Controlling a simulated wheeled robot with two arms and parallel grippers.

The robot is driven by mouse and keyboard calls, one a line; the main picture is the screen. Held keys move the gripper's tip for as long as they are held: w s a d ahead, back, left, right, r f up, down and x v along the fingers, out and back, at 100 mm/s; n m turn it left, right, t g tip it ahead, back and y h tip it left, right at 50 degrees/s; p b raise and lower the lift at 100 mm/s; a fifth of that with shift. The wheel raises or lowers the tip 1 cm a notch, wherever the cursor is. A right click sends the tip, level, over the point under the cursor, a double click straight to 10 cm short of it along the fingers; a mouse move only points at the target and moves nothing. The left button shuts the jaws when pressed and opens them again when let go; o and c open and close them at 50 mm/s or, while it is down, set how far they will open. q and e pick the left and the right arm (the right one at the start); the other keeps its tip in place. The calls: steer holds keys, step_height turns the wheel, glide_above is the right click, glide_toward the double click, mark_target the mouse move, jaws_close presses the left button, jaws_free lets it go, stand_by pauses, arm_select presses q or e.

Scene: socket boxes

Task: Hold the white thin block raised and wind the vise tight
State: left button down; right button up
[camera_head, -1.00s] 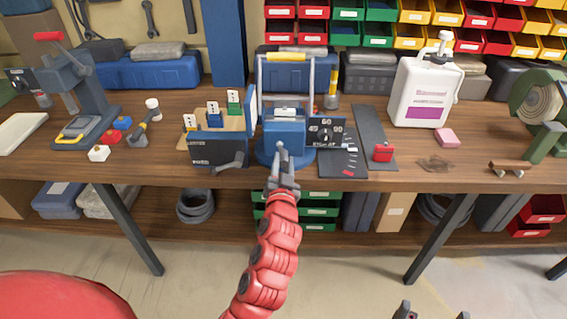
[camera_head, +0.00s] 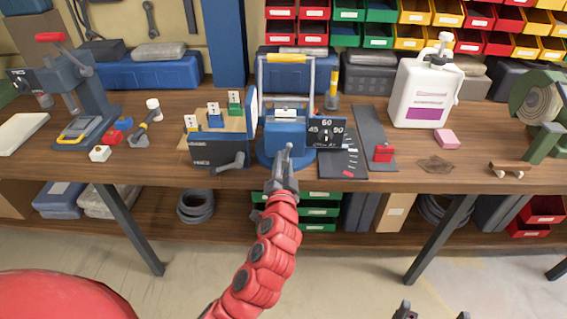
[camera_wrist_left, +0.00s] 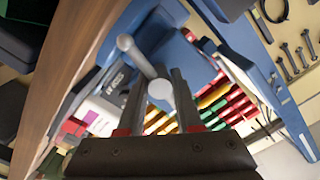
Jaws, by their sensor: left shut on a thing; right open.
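The blue vise (camera_head: 284,136) stands at the front edge of the bench. A small white thin block (camera_head: 285,113) shows at the top of its jaws; I cannot tell how firmly they hold it or what is under it. My left gripper (camera_head: 284,168) is at the front of the vise, shut on the vise handle. In the left wrist view the metal handle (camera_wrist_left: 142,64), with its round ends, runs between the fingers (camera_wrist_left: 160,104). My right gripper (camera_head: 434,311) is open and empty at the bottom edge, well below the bench; only its fingertips show.
A black angle sign (camera_head: 326,133) stands right of the vise, and a dark box (camera_head: 218,150) stands close on the left. A metal frame with a yellow top bar (camera_head: 286,58) rises behind. A red block (camera_head: 384,153) and a white jug (camera_head: 424,92) are further right.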

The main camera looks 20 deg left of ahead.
arm_select(q)
steer(key=shift+f, duration=0.25)
steer(key=c, duration=0.8)
jaws_free()
steer(key=shift+c, duration=0.2)
steer(key=shift+o, duration=1.2)
steer(key=shift+r, duration=0.15)
steer(key=shift+s, duration=0.1)
steer(key=b+v, duration=0.1)
steer(key=v, duration=0.4)
steer(key=shift+s+d, duration=0.2)
steer(key=shift+s, duration=0.05)
steer(key=p, duration=0.7)
glide_toward(284, 166)
steer(key=v, duration=0.7)
steer(key=shift+r, duration=0.2)
